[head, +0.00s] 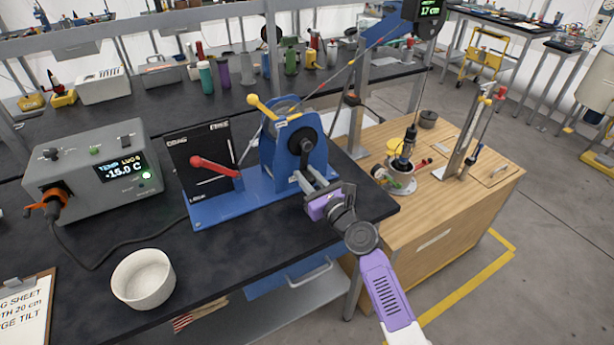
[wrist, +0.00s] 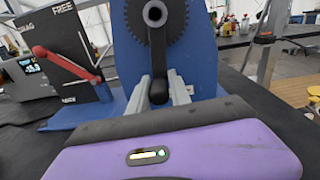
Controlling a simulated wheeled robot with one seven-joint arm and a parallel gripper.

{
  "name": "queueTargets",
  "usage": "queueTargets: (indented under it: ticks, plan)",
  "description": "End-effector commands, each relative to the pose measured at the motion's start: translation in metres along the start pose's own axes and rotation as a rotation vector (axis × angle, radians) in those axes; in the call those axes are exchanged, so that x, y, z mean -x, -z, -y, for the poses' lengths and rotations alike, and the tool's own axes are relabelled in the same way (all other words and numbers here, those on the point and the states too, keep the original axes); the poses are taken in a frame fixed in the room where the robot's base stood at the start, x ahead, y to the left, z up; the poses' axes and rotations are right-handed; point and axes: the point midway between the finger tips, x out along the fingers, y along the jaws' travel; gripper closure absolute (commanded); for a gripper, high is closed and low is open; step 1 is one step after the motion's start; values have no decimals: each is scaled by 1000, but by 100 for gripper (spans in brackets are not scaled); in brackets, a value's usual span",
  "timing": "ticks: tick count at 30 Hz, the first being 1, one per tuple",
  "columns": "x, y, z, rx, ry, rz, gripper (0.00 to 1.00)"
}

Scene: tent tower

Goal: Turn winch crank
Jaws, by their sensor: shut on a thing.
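The winch (head: 282,140) is a blue frame with a dark toothed wheel and a cable drum, on a blue base plate on the black bench. It also shows in the wrist view (wrist: 190,35). The crank's dark grip (wrist: 158,90) stands low on the wheel's near side. My gripper (head: 318,180) is shut on this grip, its grey fingers on either side. A yellow-knobbed lever (head: 262,107) rises at the drum.
A readout (head: 430,8) above shows 17 cm. A grey box (head: 95,162) reads -15.0 C. A white bowl (head: 143,278) stands at the front left. A wooden cabinet (head: 440,225) with a small mast apparatus stands right of the bench. A cable runs up from the drum.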

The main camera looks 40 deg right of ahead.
Motion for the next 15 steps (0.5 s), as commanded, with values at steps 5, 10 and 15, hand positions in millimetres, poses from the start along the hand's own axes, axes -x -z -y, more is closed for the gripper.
queueTargets:
  ticks: [5, 10, 15]
  plan:
    - [0, 0, 0, -2, -1, -1, 100]
    - [0, -7, -11, -107, -6, 1, 100]
    - [-1, -14, -27, -298, -8, 7, 100]
